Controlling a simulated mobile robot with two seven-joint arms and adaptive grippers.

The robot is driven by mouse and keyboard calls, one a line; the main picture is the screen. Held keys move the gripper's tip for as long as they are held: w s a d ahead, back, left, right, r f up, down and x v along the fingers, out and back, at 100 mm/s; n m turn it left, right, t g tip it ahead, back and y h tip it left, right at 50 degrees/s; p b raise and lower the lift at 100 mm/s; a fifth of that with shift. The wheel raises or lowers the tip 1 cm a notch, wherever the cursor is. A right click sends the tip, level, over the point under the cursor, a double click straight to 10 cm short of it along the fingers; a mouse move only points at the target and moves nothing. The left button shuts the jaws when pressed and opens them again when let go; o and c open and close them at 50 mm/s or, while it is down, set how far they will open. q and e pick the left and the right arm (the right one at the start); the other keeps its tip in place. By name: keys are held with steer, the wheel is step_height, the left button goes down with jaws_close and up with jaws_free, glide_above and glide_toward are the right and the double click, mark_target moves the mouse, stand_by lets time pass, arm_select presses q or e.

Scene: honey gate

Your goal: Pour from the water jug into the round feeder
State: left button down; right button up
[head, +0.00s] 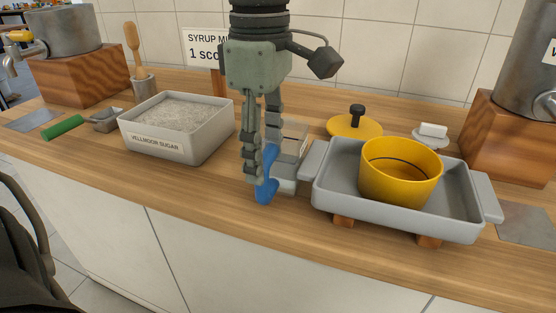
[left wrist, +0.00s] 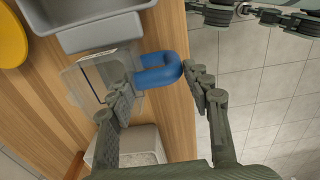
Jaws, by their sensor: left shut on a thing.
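The water jug (head: 295,131) is clear, with a blue handle (head: 266,190), and stands on the counter, partly hidden behind my left gripper. My left gripper (head: 259,181) points down and is shut on the jug's handle. In the left wrist view the blue handle (left wrist: 158,70) lies between the fingers (left wrist: 165,92), and the clear jug body (left wrist: 88,72) is beside them. The round feeder (head: 400,178) is a yellow open pot in a grey tray (head: 335,190), right of the jug. Part of my right gripper (left wrist: 268,14) shows at the top of the left wrist view; its jaws are unclear.
A tub of sugar (head: 185,145) stands left of the jug. A yellow lid (head: 352,125) lies behind the tray, near a small white block (head: 433,130) on a dish. Metal tanks on wooden blocks stand at both ends. The counter's front edge is close to the handle.

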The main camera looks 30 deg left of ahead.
arm_select(q)
steer(key=shift+r, duration=0.2)
steer(key=shift+r+p, duration=0.8)
steer(key=shift+r, duration=0.5)
steer(key=shift+r, duration=0.15)
steer(key=shift+r+p, duration=2)
steer(key=shift+r, duration=0.9)
steer(key=shift+w, duration=0.1)
